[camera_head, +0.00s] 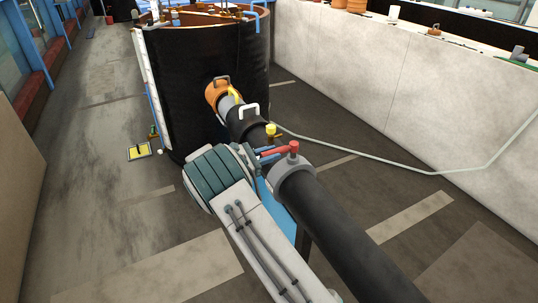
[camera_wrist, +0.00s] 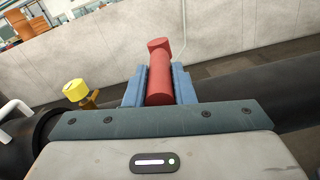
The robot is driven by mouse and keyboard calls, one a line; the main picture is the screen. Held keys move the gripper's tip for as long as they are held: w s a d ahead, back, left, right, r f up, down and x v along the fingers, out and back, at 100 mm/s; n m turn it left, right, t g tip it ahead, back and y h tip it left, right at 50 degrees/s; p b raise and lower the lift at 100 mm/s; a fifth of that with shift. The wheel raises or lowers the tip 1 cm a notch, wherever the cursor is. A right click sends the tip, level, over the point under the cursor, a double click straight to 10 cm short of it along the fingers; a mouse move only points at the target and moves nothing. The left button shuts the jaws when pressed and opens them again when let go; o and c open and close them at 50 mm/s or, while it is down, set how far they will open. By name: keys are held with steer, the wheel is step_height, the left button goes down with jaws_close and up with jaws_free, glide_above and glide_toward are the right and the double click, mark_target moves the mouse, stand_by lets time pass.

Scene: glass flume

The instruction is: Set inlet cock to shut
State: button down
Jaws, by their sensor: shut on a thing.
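A red lever handle (camera_head: 280,151) with a round red knob on top sits at the grey collar (camera_head: 291,180) on the thick black pipe (camera_head: 345,232). I take it as the inlet cock's handle. My gripper (camera_head: 267,156) has its blue jaws on either side of this handle, shut on it. In the wrist view the red handle (camera_wrist: 160,80) points away from me between the two blue jaws, its knob end (camera_wrist: 158,46) beyond them. The valve body under the handle is hidden by my gripper. I see no shut or open mark.
A yellow knob (camera_head: 272,130) and a white loop handle (camera_head: 249,110) stand on the pipe near my gripper. A yellow lever (camera_head: 234,95) is by the orange flange (camera_head: 214,90) on the black tank (camera_head: 185,60). A pale wall (camera_head: 400,80) bounds the right; floor on the left is mostly clear.

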steer(key=c, duration=1.2)
jaws_free()
steer(key=shift+c, duration=0.2)
steer(key=shift+a, duration=0.1)
steer(key=v, duration=1.3)
steer(key=shift+a+b, duration=0.4)
steer(key=shift+s+d, duration=0.1)
